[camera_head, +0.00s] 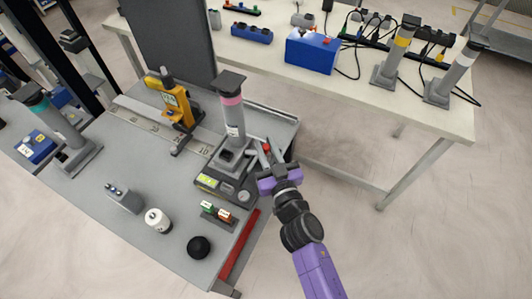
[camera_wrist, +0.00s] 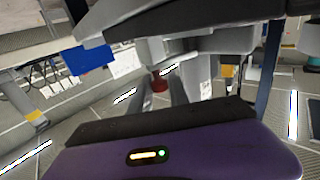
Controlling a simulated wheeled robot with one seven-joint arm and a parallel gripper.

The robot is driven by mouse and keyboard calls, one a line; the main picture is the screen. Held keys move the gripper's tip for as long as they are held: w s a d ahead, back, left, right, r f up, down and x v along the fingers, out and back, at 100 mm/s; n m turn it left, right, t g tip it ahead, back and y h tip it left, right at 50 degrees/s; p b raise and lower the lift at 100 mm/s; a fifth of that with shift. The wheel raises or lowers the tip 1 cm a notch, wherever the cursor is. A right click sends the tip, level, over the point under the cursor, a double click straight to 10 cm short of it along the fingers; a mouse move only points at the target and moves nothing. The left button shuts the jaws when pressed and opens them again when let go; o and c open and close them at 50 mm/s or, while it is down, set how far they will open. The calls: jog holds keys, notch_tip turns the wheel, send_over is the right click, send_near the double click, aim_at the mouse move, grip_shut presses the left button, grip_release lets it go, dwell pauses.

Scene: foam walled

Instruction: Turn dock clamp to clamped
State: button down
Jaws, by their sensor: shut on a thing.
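A dark dock (camera_head: 208,182) with a lit yellow-green display stands near the right edge of the grey bench. A grey post with a pink band (camera_head: 232,101) stands upright in it. The dock clamp (camera_head: 266,148) shows as a red-tipped part on the dock's right side, and its red end also shows in the wrist view (camera_wrist: 159,85). My purple gripper (camera_head: 265,158) reaches in from the lower right and is shut on the clamp, with a finger on each side of the red end. The clamp's lever is mostly hidden by my gripper, so its exact angle is unclear.
A green-and-red button box (camera_head: 218,214), a white cylinder (camera_head: 157,220) and a black dome (camera_head: 199,247) sit in front of the dock. A yellow device (camera_head: 176,104) stands behind left. A pale table (camera_head: 420,115) with a blue box (camera_head: 312,53) is beyond.

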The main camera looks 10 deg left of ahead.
jog(key=shift+w+m+t+h+b, duration=0.15)
jog(key=shift+m+t+h+b, duration=0.65)
jog(key=shift+b, duration=2.55)
jog(key=shift+r+g+h+b, duration=0.15)
jog(key=shift+g+h+b, duration=0.25)
jog(key=shift+b, duration=0.25)
jog(key=c, duration=1.3)
grip_release()
jog(key=shift+s, duration=0.2)
